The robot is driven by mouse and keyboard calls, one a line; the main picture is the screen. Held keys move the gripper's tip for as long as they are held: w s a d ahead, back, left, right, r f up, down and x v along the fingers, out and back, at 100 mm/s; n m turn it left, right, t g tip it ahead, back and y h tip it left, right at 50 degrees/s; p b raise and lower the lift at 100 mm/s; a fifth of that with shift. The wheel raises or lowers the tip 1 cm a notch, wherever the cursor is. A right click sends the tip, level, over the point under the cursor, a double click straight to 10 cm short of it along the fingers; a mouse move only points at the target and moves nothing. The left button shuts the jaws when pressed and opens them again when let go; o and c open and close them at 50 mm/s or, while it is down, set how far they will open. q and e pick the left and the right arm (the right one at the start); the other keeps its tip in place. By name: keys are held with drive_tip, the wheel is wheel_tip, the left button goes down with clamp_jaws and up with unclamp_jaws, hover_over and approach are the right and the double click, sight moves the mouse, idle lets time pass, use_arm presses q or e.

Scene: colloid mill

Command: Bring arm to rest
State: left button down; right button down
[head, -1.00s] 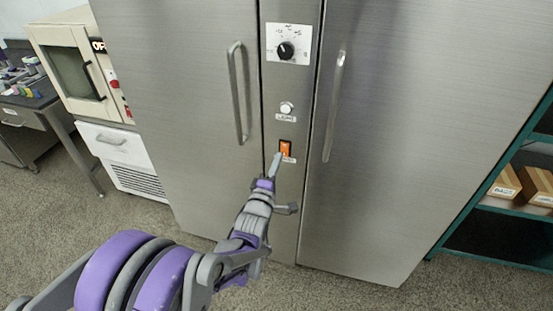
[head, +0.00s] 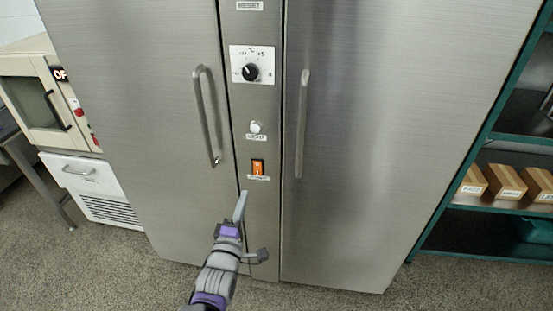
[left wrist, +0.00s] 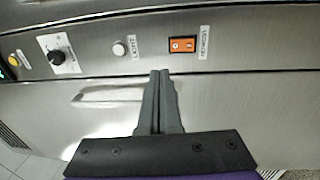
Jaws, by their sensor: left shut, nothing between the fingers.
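My left arm comes in from the bottom of the head view. Its gripper (head: 241,206) is shut and empty, in front of the centre panel of a steel cabinet (head: 380,140). In the head view the fingertips appear just below and left of the orange rocker switch (head: 258,168). In the left wrist view the shut fingers (left wrist: 160,76) point at the panel, left of and below the orange switch (left wrist: 183,44). A gap to the switch shows in both views. My right gripper is not in view.
The panel also has a black dial (head: 250,72) and a white round button (head: 255,127). Long door handles (head: 205,115) stick out on both sides. A teal shelf (head: 470,150) with small boxes (head: 507,182) stands right. A cream oven-like unit (head: 45,100) stands left.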

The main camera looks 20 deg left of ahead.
use_arm(q)
drive_tip(key=s+d+m+g+h+p, duration=0.2)
drive_tip(key=s+d+m+g+p, duration=0.3)
drive_tip(key=s+m, duration=0.4)
drive_tip(key=s+d+m+g+h+p, duration=0.2)
drive_tip(key=s+d+m+g+p, duration=0.3)
drive_tip(key=s+m+g, duration=0.3)
drive_tip(key=s+d+m, duration=0.1)
drive_tip(key=s+m, duration=0.1)
drive_tip(key=m, duration=0.1)
drive_tip(key=shift+d+f+m, duration=0.3)
drive_tip(key=shift+w, duration=0.1)
